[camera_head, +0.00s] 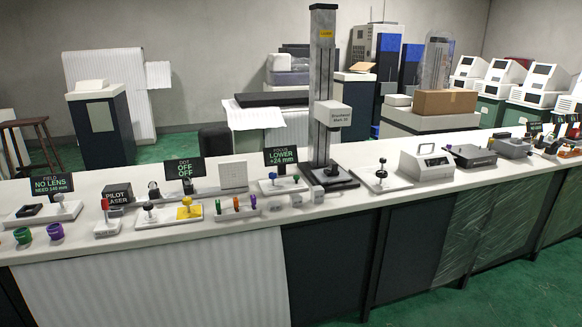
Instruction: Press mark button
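No label reading "mark" on a button is legible, so I cannot tell which control is the mark button. A black-topped control (382,171) stands upright on a white plate right of the tall column machine (324,118). A yellow pad with a knob (187,208) sits on a white panel below the "DOT OFF OFF" sign (185,169). A red-topped lever (105,209) stands by the "PILOT LASER" sign (117,195). Small knobs (284,181) sit below the "FOCUS LOWER +24 mm" sign (280,157). Neither of my grippers is in view.
A long white counter (345,195) crosses the view. Green and purple cups (55,231) and a "NO LENS" sign (52,185) are at its left. A white box device (427,165) and dark machines (470,155) are to the right. Green floor (480,290) is clear in front.

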